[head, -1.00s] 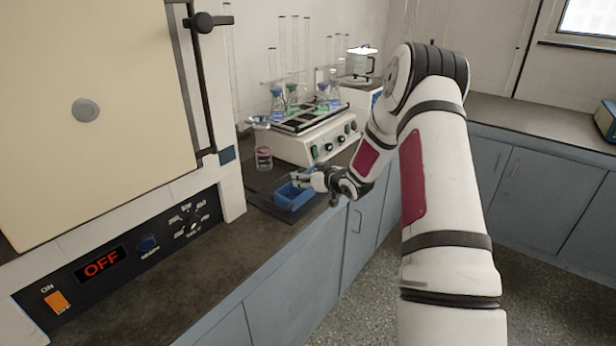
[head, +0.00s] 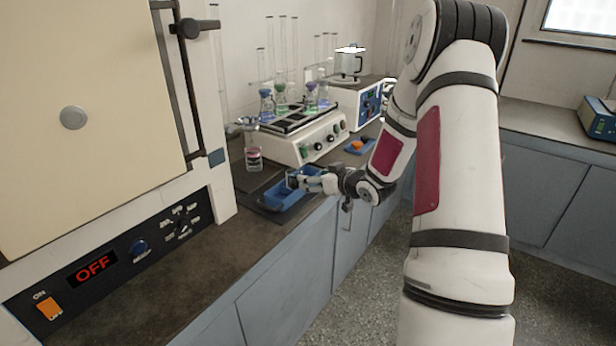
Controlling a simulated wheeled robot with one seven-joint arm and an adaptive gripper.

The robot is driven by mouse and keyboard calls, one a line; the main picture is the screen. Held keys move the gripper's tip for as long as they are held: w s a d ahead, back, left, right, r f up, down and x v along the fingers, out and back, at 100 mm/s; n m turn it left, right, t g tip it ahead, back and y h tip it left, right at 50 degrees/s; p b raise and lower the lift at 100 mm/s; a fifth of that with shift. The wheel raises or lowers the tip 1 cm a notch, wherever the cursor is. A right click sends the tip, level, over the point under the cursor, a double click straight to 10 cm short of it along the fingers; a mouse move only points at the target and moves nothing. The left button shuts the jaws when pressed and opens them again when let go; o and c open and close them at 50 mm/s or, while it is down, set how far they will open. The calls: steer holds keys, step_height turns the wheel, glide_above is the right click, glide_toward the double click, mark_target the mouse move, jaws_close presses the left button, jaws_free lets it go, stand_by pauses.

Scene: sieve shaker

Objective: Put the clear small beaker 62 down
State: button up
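The beaker appears upright. Whether its base touches the tray cannot be told.
A glass vessel with a funnel-like top (head: 253,155) stands left of the tray. Behind is a white shaker (head: 300,142) carrying several stoppered flasks. Another blue tray (head: 360,146) with an orange thing lies to the right. A large oven (head: 95,90) fills the left; the front counter is clear.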

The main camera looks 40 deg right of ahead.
steer(key=s+a+r+g+h, duration=0.45)
steer(key=s+a+r, duration=0.7)
steer(key=r, duration=0.35)
steer(key=s+a+g+y, duration=0.1)
steer(key=s+a+g, duration=0.1)
steer(key=s+a, duration=0.3)
steer(key=s+a+r+g+y, duration=0.1)
steer(key=s+a, duration=0.4)
steer(key=s, duration=0.8)
steer(key=s+a+r+g+y, duration=0.1)
steer(key=s+a+g+y, duration=0.1)
steer(key=s+a, duration=0.3)
steer(key=s+g, duration=0.1)
steer(key=s, duration=0.3)
steer(key=shift+s+a, duration=0.25)
steer(key=shift+a, duration=0.1)
steer(key=shift+t, duration=0.65)
step_height(320, 180, up, 6)
steer(key=p, duration=0.4)
steer(key=shift+f+p, duration=0.2)
steer(key=shift+p, duration=0.1)
